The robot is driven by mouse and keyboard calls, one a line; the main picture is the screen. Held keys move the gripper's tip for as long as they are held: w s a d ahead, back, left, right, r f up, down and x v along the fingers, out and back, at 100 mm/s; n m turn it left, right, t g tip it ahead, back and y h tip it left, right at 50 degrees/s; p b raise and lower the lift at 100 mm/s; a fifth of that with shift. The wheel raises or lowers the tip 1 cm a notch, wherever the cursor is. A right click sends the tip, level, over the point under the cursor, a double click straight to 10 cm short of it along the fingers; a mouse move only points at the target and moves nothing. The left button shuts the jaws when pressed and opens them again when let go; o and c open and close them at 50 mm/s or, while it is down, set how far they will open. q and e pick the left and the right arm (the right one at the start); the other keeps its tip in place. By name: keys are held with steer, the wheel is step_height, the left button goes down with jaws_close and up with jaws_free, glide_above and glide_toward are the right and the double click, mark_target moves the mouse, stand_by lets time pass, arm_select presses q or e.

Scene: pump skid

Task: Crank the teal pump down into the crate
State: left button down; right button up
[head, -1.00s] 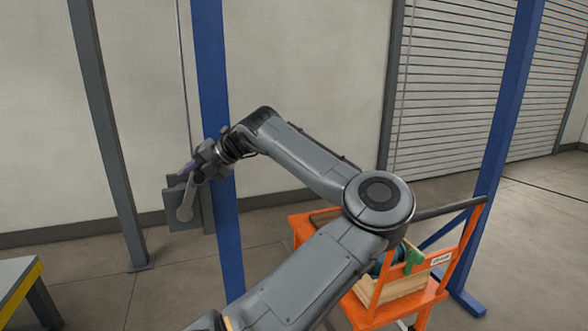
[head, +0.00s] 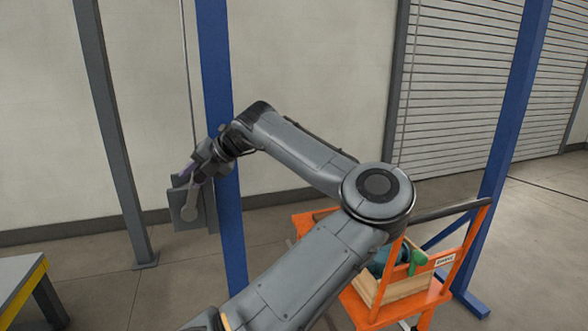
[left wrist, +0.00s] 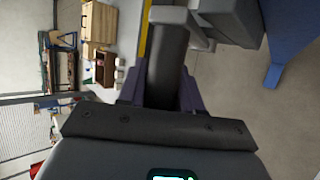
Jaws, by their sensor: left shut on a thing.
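The teal pump (head: 382,259) shows partly behind my left arm, inside the wooden crate (head: 404,287) on an orange cart. A green part (head: 418,258) rises beside it; whether the pump rests on the crate floor is hidden. My left gripper (head: 188,178) is shut on the handle of the grey winch crank (head: 190,202), beside the blue post. In the left wrist view the dark handle (left wrist: 166,75) lies between the two purple fingers. My right gripper is not in view.
The orange cart (head: 372,318) stands behind my left arm. Blue posts (head: 217,110) and a grey post (head: 105,110) stand upright near the winch. A yellow-edged table (head: 20,278) is at the lower left. Open floor lies between.

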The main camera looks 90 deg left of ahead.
arm_select(q)
steer(key=shift+s+f, duration=0.1)
steer(key=shift+s, duration=0.1)
steer(key=c, duration=1.1)
jaws_free()
steer(key=shift+o, duration=1.3)
steer(key=shift+s, duration=0.15)
steer(key=p+v, duration=0.3)
steer(key=v, duration=0.8)
steer(key=shift+s, duration=0.1)
steer(key=shift+c, duration=0.3)
